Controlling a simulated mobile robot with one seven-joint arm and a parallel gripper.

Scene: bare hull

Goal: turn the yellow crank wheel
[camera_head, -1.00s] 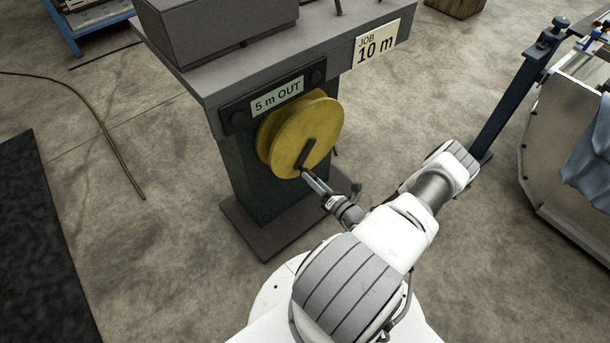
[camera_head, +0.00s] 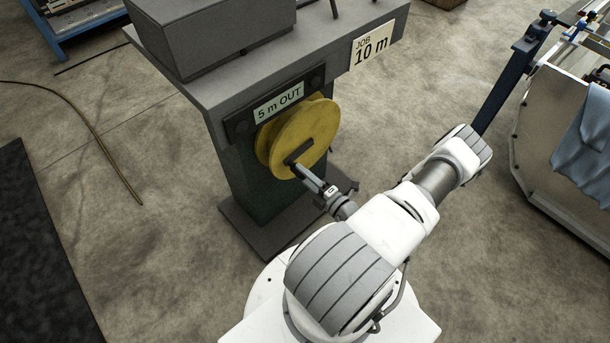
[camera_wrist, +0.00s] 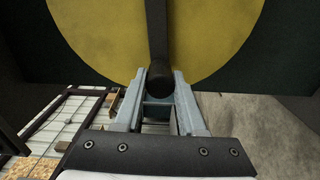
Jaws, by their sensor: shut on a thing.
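The yellow crank wheel (camera_head: 312,135) is a round disc on the front of a dark pedestal, under a sign reading "5 m OUT". A dark crank arm (camera_head: 300,150) crosses its face, with the handle at the lower left. My gripper (camera_head: 299,170) reaches the handle from the lower right. In the wrist view the wheel (camera_wrist: 205,35) fills the top, and the dark crank arm (camera_wrist: 157,30) runs down to a round handle (camera_wrist: 160,80). My gripper (camera_wrist: 160,85) is shut on that handle, with a finger on each side.
The pedestal (camera_head: 245,180) carries a grey bench top with a box (camera_head: 210,35) and a "JOB 10 m" sign (camera_head: 371,47). A blue post (camera_head: 515,75) and a pale hull-like body (camera_head: 540,140) stand at right. A cable (camera_head: 100,135) and dark mat (camera_head: 35,240) lie at left.

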